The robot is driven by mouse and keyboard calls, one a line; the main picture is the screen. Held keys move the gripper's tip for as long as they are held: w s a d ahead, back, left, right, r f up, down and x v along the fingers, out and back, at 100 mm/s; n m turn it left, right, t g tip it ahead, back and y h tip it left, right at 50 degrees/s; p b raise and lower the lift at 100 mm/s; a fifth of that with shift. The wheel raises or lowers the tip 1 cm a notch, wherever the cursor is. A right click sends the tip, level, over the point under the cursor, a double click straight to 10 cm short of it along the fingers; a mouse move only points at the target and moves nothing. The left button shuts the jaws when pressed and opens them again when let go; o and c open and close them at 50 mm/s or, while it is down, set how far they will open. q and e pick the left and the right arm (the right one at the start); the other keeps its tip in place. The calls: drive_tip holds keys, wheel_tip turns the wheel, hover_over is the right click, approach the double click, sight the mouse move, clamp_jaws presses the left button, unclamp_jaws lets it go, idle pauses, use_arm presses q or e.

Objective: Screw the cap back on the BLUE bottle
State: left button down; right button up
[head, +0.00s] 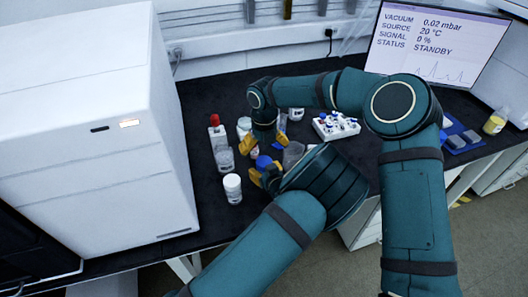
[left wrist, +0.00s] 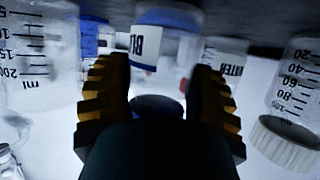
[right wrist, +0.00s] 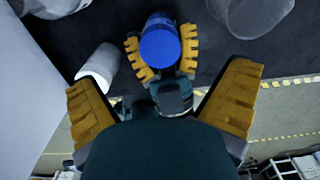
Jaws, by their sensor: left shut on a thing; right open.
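My left gripper (head: 265,170) is shut on the blue cap (head: 263,161) low over the bench. The cap also shows between its yellow fingers in the right wrist view (right wrist: 160,46). My right gripper (head: 264,143) is open and points down behind the left one. Its fingers are spread and empty in the right wrist view (right wrist: 165,108).
A white-capped bottle (head: 232,187) stands left of my left gripper. Beakers (head: 225,158) (head: 293,155) stand on both sides. A white rack with vials (head: 336,126) is to the right. A large white instrument (head: 90,120) bounds the left, with a red-topped item (head: 214,120) near it.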

wheel_tip(320, 180, up, 10)
idle(0.4)
use_arm(q)
drive_tip(key=shift+c, duration=0.7)
unclamp_jaws()
wheel_tip(320, 180, up, 10)
